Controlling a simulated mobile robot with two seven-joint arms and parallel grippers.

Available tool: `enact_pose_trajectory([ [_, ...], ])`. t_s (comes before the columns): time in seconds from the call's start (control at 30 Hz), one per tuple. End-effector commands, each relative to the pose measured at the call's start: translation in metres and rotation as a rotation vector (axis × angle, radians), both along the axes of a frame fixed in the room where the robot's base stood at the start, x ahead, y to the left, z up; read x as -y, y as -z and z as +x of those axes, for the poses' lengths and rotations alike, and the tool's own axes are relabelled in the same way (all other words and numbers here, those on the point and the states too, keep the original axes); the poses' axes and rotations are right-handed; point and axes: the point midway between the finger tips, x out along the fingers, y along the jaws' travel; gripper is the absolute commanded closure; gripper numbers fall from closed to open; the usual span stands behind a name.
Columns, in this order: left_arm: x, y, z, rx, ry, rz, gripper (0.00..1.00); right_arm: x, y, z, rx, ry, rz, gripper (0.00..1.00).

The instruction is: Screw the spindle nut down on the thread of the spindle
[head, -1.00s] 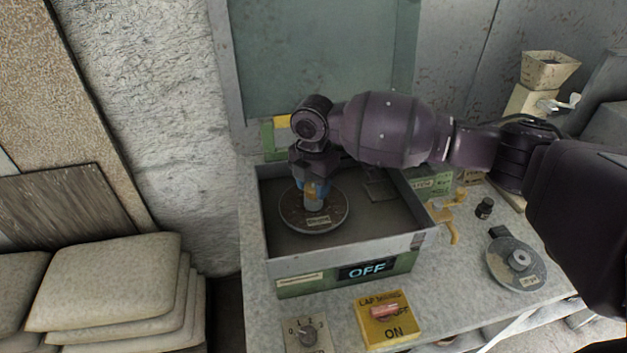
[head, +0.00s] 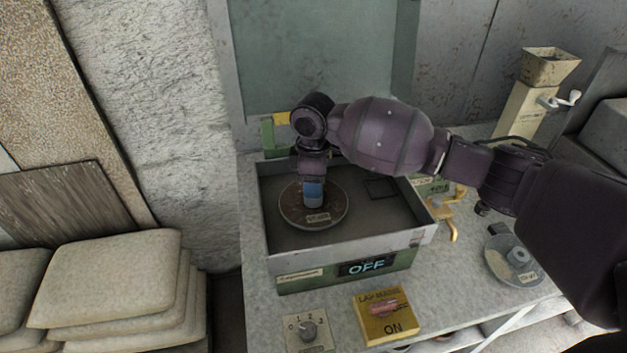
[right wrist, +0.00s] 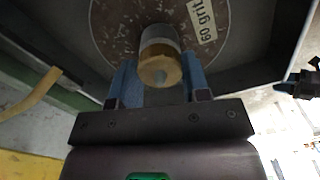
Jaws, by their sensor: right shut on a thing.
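My right gripper (head: 314,192) points down over the disc in the box, its blue fingers around the spindle. In the right wrist view its fingers are closed on both sides of the brass spindle nut (right wrist: 168,68). A grey cylindrical piece (right wrist: 158,34) lies behind the nut, against the brown "60 grit" disc (right wrist: 115,30). The disc (head: 296,213) lies flat in the box. The fingers hide most of the nut in the head view. My left gripper is not in view.
The open metal box (head: 350,243) has walls around the disc and an "OFF" display (head: 366,267). Another disc (head: 505,270) and a brass handle (head: 450,222) are at right.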

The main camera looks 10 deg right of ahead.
Motion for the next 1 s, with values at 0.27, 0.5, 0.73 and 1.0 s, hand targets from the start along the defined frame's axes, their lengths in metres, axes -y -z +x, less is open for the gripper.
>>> enact_pose_trajectory([
  [0.27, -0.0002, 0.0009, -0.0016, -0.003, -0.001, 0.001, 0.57, -0.0002, -0.0012, 0.0008, 0.002, 0.293, 0.002, 0.81],
  [0.5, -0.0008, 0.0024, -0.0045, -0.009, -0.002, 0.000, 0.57, 0.0002, -0.0012, 0.0010, 0.003, 0.431, 0.001, 0.81],
  [0.73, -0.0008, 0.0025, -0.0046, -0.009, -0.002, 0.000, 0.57, 0.0002, -0.0014, 0.0011, 0.003, 0.431, 0.001, 0.54],
  [1.0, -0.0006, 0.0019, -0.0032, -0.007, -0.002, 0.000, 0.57, 0.0002, -0.0005, 0.0006, 0.002, 0.429, 0.001, 0.27],
])
